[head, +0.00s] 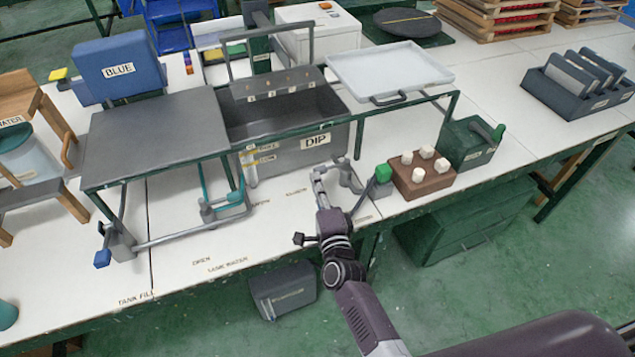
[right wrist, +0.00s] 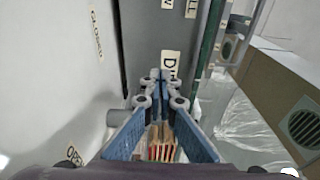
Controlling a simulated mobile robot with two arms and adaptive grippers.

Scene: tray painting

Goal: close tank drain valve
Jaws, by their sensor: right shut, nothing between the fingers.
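The grey tank marked DIP (head: 275,120) stands on the white bench, with a sight gauge on its front left corner. My right gripper (head: 319,178) is in front of the tank, near its lower front right corner. It is shut and empty; its blue-padded fingers meet in the right wrist view (right wrist: 160,78). Grey valve fittings (head: 348,178) stand beside it at the tank's foot. A lever with a green knob (head: 383,173) rises to their right. I cannot tell for certain which part is the drain valve handle. OPEN and CLOSED labels show on the bench. My left gripper is out of view.
A brown block with white knobs (head: 422,178) and a green box (head: 470,143) stand to the right. A grey plate on a green frame (head: 155,135) is to the left, with a blue-knobbed lever (head: 102,258).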

